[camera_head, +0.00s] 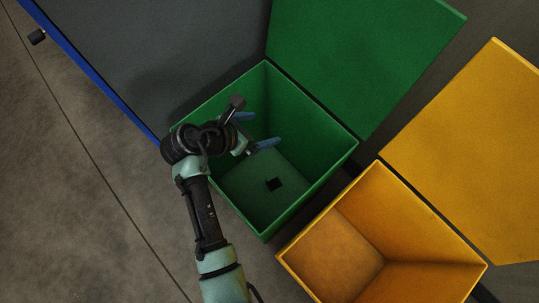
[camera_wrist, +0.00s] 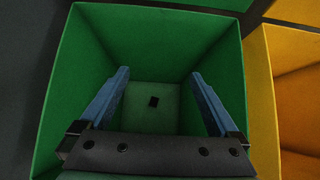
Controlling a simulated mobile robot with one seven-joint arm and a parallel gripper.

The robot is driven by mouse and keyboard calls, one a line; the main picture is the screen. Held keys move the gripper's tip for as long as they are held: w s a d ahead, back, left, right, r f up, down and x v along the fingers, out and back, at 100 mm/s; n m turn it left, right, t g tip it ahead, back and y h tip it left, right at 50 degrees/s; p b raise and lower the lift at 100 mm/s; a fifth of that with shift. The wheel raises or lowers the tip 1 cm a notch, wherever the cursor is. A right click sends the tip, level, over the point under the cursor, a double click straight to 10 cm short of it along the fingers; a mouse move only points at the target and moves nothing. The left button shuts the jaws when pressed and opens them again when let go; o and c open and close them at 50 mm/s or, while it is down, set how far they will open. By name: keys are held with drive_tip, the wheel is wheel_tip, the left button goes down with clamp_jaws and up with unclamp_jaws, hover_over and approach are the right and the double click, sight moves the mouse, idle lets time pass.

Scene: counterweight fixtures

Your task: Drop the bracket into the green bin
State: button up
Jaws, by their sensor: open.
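The green bin (camera_head: 311,188) stands open in the middle of the head view, and its walls fill most of the wrist view (camera_wrist: 85,85).
The green lid (camera_head: 360,55) is raised behind the bin. A yellow bin (camera_head: 350,240) stands open and empty at the right, with its yellow lid (camera_head: 475,150) raised. A dark grey panel with a blue edge (camera_head: 105,82) is at the upper left. Bare floor lies at the left.

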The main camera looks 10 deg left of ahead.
drive_tip(key=p+v, duration=0.1)
drive_tip(key=v, duration=0.6)
drive_tip(key=shift+r, duration=0.1)
drive_tip(key=w+d+r+m+t+y+p, duration=0.1)
drive_tip(key=w+r+m+t+y+p, duration=0.3)
drive_tip(key=r, duration=0.8)
drive_tip(key=w+r+m+t+h, duration=0.1)
drive_tip(key=w+r+m, duration=0.45)
drive_tip(key=r, duration=0.65)
drive_tip(key=w+d+r+m+t+y+p, duration=0.15)
drive_tip(key=w+r+m+t, duration=0.35)
drive_tip(key=r, duration=0.7)
drive_tip(key=s+d+r+m+t+p, duration=0.1)
drive_tip(key=s+d+r+m+t, duration=0.2)
drive_tip(key=r, duration=0.9)
drive_tip(key=s+d+r+m+t+p, duration=0.2)
drive_tip(key=s+r+m, duration=0.4)
drive_tip(key=r, duration=0.6)
drive_tip(key=s+d+r+m+t+p, duration=0.2)
drive_tip(key=s+d+r+m+t, duration=0.2)
drive_tip(key=r, duration=0.8)
drive_tip(key=shift+s+d+r+m+t, duration=0.3)
drive_tip(key=shift+s+d+m+t, duration=0.1)
drive_tip(key=shift+s+d+m, duration=0.45)
drive_tip(key=shift+a+y, duration=0.1)
drive_tip(key=shift+y, duration=0.15)
